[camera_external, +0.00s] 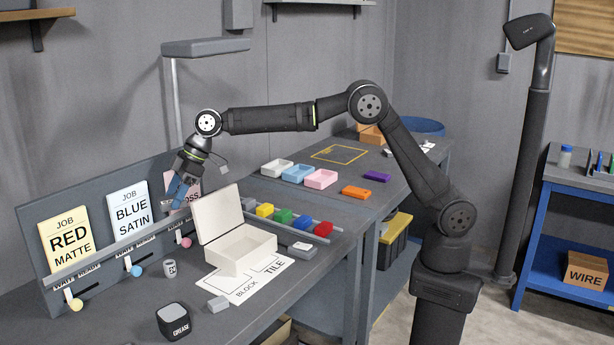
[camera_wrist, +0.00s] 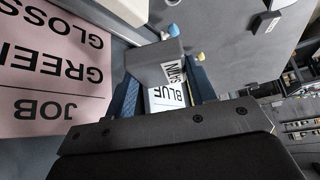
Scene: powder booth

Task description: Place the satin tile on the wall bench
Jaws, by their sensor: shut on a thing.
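My gripper (camera_external: 176,196) hangs above the left bench, in front of the job cards. In the outside view the piece cannot be made out clearly. The bench along the back wall, which I take to be the wall bench (camera_external: 300,200), carries a yellow outlined square (camera_external: 338,153) with nothing in it.
A board holds job cards, one reading BLUE SATIN (camera_external: 130,213). A white open-lidded box (camera_external: 243,250) stands beside a BLOCK/TILE sheet (camera_external: 262,283) and a grey block (camera_external: 218,304). White, blue and pink trays (camera_external: 320,179) and several colored blocks (camera_external: 283,216) stand farther right.

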